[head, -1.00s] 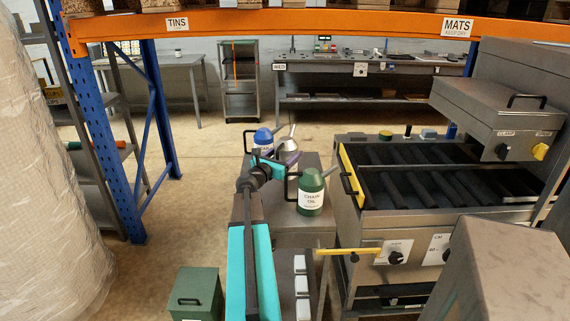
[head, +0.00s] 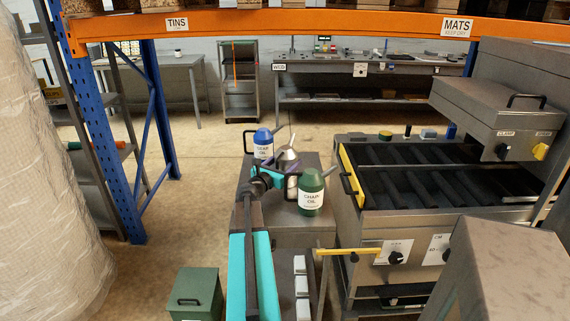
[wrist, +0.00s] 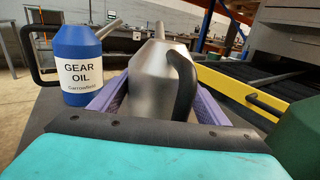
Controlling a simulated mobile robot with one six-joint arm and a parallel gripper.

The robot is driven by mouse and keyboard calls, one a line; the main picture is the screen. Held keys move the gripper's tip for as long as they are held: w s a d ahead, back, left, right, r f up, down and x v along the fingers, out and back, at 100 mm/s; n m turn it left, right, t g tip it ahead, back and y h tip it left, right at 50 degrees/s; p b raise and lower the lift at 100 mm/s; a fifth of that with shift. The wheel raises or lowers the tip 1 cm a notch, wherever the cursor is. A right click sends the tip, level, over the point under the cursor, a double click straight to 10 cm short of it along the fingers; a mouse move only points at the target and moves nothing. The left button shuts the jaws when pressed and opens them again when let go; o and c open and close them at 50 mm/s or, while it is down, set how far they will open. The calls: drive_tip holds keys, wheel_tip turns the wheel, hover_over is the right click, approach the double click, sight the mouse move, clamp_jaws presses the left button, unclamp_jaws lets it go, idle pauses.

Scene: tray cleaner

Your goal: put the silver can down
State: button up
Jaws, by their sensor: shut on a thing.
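The silver can (head: 287,158) has a tapered top and thin spout. In the wrist view the silver can (wrist: 152,85) is upright between the purple fingers of my gripper (wrist: 163,98), with its dark handle on the right. My gripper (head: 284,168) is shut on the can over the grey cart top (head: 308,233). The can's base is hidden, so I cannot tell if it touches the cart.
A blue gear oil can (head: 263,150) stands behind and left of the silver can; it also shows in the wrist view (wrist: 76,70). A green chain oil can (head: 311,196) stands close by on the right. The tray machine (head: 405,225) is further right.

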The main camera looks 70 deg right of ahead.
drive_tip(key=o, duration=1.9)
drive_tip(key=shift+r, duration=0.1)
drive_tip(key=w+a+b, duration=0.1)
drive_tip(key=w+a, duration=0.1)
drive_tip(key=a, duration=1)
drive_tip(key=shift+w+d+r, duration=0.1)
